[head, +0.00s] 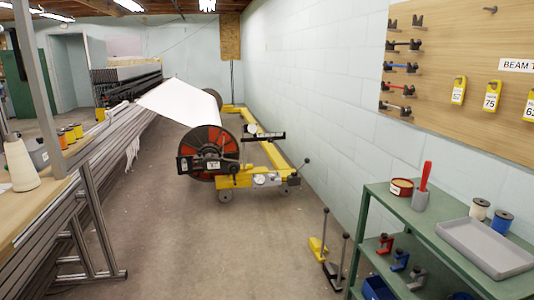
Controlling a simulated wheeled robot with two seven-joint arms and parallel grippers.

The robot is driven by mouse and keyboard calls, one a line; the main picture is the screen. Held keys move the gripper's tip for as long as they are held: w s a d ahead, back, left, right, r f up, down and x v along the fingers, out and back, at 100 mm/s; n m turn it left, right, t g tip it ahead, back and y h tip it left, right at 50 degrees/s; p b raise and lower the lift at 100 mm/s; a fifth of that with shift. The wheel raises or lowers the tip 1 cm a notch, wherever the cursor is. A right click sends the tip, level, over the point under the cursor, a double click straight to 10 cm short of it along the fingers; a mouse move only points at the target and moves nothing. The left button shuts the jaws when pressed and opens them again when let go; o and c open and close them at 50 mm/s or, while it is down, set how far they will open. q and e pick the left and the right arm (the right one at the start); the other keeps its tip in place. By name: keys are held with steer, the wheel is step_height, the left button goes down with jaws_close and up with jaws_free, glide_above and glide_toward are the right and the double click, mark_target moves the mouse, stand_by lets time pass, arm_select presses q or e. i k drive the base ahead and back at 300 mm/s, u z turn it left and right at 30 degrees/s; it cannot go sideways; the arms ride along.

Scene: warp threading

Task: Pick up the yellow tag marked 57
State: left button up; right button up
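Three yellow tags hang on the wooden wall board at the upper right. The leftmost yellow tag (458,91) has a white label with a small two-digit number that starts with 5; its second digit is too small to read surely. The middle yellow tag (492,96) reads 75. The rightmost yellow tag (529,106) is cut by the picture edge and seems to start with 6. Neither of my grippers is in view.
A green shelf cart (446,206) stands below the wooden board (450,30), with a grey tray (486,247) on top. A yellow beam trolley (262,178) with a red-flanged roll stands mid-aisle. A metal frame (85,160) lines the left.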

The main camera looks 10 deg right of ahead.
mark_target(458, 91)
steer(key=u, duration=0.2)
steer(key=i, duration=2.35)
steer(key=z, duration=0.55)
steer(key=i, duration=1.85)
steer(key=z, duration=1.85)
steer(key=i, duration=0.8)
steer(key=z, duration=0.65)
